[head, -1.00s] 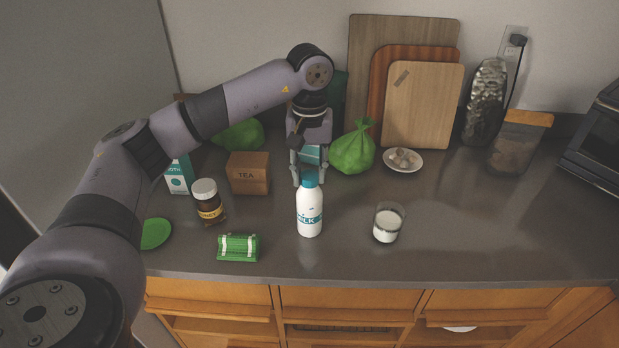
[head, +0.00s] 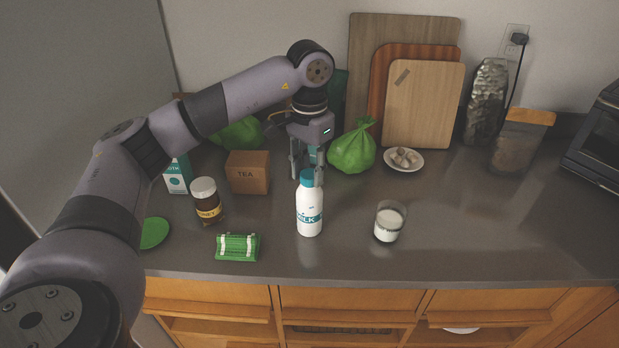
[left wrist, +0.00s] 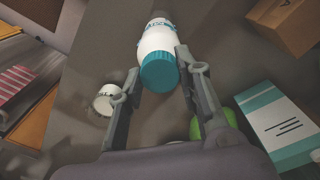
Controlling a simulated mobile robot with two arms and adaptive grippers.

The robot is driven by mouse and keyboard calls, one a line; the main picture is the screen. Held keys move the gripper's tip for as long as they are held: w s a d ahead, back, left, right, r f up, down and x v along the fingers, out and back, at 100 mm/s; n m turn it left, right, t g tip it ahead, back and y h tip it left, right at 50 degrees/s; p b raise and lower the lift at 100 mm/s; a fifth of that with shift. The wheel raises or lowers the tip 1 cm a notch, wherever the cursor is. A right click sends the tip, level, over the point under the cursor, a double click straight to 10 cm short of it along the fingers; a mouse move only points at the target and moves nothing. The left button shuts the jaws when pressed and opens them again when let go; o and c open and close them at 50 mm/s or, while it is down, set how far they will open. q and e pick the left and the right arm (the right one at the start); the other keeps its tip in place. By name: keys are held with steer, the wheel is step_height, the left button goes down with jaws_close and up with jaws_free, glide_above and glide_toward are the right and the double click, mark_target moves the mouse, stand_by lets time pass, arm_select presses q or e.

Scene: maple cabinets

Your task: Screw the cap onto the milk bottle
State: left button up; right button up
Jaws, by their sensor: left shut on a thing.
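The milk bottle (head: 309,215), white with a blue MILK label, stands upright on the grey counter. The teal cap (head: 307,178) sits on top of its neck; in the left wrist view the cap (left wrist: 159,72) covers the end of the bottle (left wrist: 157,40). My left gripper (head: 306,179) comes down from above, behind the bottle, and is shut on the cap, one finger on each side. The fingers also show in the left wrist view (left wrist: 160,76). How tight the cap sits on the thread cannot be seen. My right gripper is not in view.
A glass of milk (head: 389,222) stands to the right of the bottle. A green bag (head: 354,150) and a bowl (head: 403,160) are behind.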

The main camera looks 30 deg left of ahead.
mark_target(309, 173)
arm_select(q)
steer(key=m, duration=0.2)
steer(key=shift+f+m+b, duration=0.3)
steer(key=shift+m, duration=0.1)
steer(key=shift+m+b, duration=0.4)
steer(key=shift+b, duration=0.5)
steer(key=shift+r, duration=0.1)
steer(key=o, duration=0.9)
steer(key=shift+c, duration=0.2)
steer(key=shift+r, duration=0.1)
step_height(309, 173, up, 7)
steer(key=shift+r, duration=0.2)
